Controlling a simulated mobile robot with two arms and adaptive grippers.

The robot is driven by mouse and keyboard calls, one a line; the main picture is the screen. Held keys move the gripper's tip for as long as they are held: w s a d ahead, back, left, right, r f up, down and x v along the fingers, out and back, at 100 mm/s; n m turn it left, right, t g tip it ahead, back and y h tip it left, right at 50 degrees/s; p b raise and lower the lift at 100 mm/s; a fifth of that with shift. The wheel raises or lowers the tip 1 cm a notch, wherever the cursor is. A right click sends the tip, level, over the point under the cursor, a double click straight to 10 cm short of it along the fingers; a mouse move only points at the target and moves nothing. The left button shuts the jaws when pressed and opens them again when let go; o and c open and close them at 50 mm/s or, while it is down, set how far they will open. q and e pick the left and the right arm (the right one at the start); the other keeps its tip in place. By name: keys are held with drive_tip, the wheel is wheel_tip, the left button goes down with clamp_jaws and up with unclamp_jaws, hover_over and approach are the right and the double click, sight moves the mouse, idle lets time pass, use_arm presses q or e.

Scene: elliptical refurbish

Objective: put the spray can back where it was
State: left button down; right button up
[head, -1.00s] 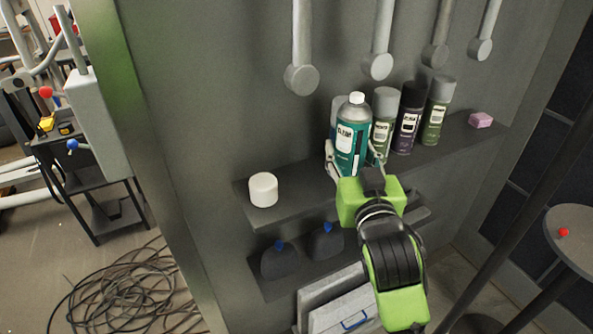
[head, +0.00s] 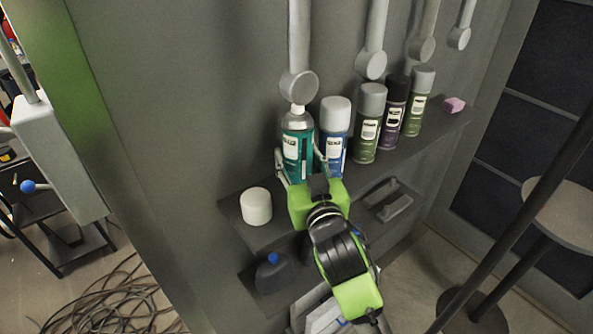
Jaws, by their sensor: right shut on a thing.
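The teal spray can (head: 297,148) with a white nozzle is upright at the upper shelf, left of the other cans. My right gripper (head: 302,168) is shut on it, with a finger on either side of its lower part. Its base is hidden by the gripper, so I cannot tell whether it touches the shelf. A blue can with a grey cap (head: 334,138) stands just right of it. My left gripper is not in view.
On the upper shelf (head: 410,157) stand a white round tub (head: 256,206) at left, green (head: 368,124), dark purple (head: 391,112) and another green can (head: 415,104), and a pink block (head: 454,105). Grey pipes with round ends hang above. A dark jug (head: 274,274) sits below.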

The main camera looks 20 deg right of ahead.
drive_tip(key=f, duration=0.3)
drive_tip(key=shift+w+a+f, duration=0.15)
drive_tip(key=shift+a+f, duration=0.05)
drive_tip(key=shift+f, duration=0.1)
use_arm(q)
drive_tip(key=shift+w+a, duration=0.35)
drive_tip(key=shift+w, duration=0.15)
use_arm(e)
drive_tip(key=shift+f, duration=0.1)
drive_tip(key=o, duration=0.8)
drive_tip(key=shift+f, duration=0.2)
drive_tip(key=o, duration=0.4)
drive_tip(key=shift+o, duration=0.2)
drive_tip(key=shift+r, duration=0.1)
use_arm(q)
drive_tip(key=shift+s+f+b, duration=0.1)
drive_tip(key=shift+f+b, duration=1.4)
drive_tip(key=shift+b, duration=0.05)
use_arm(e)
drive_tip(key=s, duration=1.2)
drive_tip(key=shift+a+r, duration=0.15)
drive_tip(key=shift+a, duration=0.1)
